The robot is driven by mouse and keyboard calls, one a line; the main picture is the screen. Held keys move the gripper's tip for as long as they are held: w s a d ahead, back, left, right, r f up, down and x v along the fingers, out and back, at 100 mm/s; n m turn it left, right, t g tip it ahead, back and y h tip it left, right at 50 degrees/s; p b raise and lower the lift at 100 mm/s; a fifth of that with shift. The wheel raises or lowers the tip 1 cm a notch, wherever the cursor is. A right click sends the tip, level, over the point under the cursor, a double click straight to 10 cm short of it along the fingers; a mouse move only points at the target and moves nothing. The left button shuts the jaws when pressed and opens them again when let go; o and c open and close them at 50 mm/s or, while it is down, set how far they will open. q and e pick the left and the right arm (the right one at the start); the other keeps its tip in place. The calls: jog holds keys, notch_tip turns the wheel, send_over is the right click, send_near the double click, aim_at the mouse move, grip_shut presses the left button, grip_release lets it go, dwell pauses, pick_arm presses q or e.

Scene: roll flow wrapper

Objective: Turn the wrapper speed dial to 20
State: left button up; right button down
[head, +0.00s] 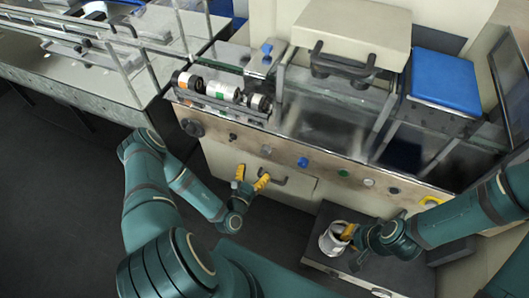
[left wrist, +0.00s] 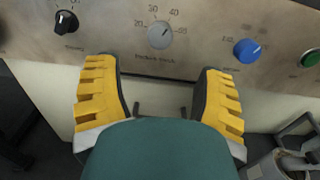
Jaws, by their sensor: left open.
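The control panel has a grey dial (left wrist: 160,35) with a printed scale including 20, 30 and 40; it also shows in the head view (head: 265,149). Its pointer seems to aim to the upper right, too small to read exactly. Left of it is a black knob (left wrist: 66,22) with its own scale, also in the head view (head: 233,137). The labels are too blurred to tell which is the wrapper speed dial. My left gripper (left wrist: 160,68) is open and empty, below the grey dial, apart from it. My right gripper (head: 347,232) is at a metallic cup (head: 331,241); its closure is unclear.
A blue knob (left wrist: 247,50) and a green button (left wrist: 312,58) sit right of the grey dial. A larger black knob (head: 192,127) is at the panel's left end. A dark handle (head: 267,178) projects from the cabinet below the panel, close to my left gripper.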

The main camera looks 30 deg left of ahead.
aim_at(264, 152)
pick_arm(q)
jog(key=w, duration=0.6)
jog(key=w+b, duration=0.1)
jog(key=w, duration=0.2)
jog(key=shift+w+a, duration=0.1)
jog(key=shift+a, duration=0.2)
grip_shut()
